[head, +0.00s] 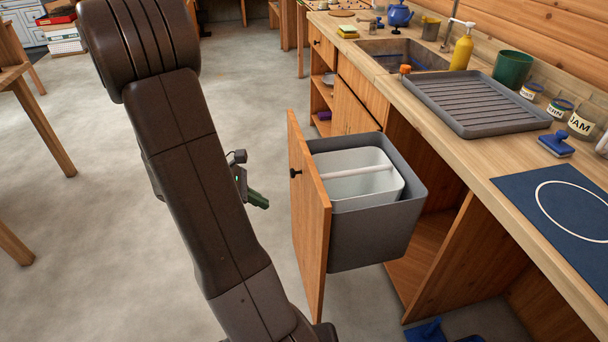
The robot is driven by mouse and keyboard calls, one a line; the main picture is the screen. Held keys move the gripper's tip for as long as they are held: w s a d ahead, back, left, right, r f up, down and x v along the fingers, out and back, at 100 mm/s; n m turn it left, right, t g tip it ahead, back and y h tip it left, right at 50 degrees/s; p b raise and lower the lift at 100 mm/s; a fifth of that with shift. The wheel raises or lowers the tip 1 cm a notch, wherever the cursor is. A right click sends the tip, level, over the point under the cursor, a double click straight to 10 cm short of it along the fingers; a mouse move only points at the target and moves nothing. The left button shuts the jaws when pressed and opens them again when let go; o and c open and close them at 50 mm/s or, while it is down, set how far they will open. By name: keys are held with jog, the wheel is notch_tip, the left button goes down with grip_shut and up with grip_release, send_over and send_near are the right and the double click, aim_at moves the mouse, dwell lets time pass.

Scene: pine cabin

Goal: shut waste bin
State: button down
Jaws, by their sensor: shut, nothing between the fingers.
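The waste bin (375,237) is a grey pull-out tub with a white inner bucket (353,165). It is pulled out of the counter, behind a wooden front panel (311,225). A small dark knob (295,173) sits on the panel's outer face. My gripper (258,201) has green fingers that show beyond my dark arm. It is shut and empty, left of the panel and apart from it in the picture. My arm hides part of the gripper.
The wooden counter (455,130) runs along the right, with a sink, a grey drying tray (465,100), jars and a yellow bottle (461,50). Blue items lie on the floor below it. A wooden table (40,115) stands at left. The grey floor between is clear.

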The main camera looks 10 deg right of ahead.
aim_at(416, 184)
jog(key=shift+n+t, duration=0.3)
jog(key=shift+n, duration=0.2)
jog(key=shift+w+d+f+b, duration=0.4)
jog(key=shift+d+f, duration=0.7)
jog(key=shift+d, duration=0.65)
jog(key=shift+w+d+f+b, duration=0.45)
jog(key=shift+d+f, duration=0.6)
jog(key=shift+d, duration=0.7)
jog(key=shift+w+d+f+b, duration=0.4)
jog(key=shift+d+f, duration=0.7)
jog(key=shift+d, duration=0.65)
jog(key=shift+d, duration=0.15)
jog(key=d+b, duration=0.1)
jog(key=d, duration=1.1)
jog(key=w+d+b, duration=0.1)
jog(key=d, duration=1.1)
jog(key=d+b, duration=0.1)
jog(key=d, duration=1)
jog(key=shift+w+d, duration=0.25)
jog(key=shift+d, duration=0.15)
jog(key=shift+d+r, duration=0.15)
jog(key=shift+d, duration=0.05)
jog(key=shift+h, duration=0.3)
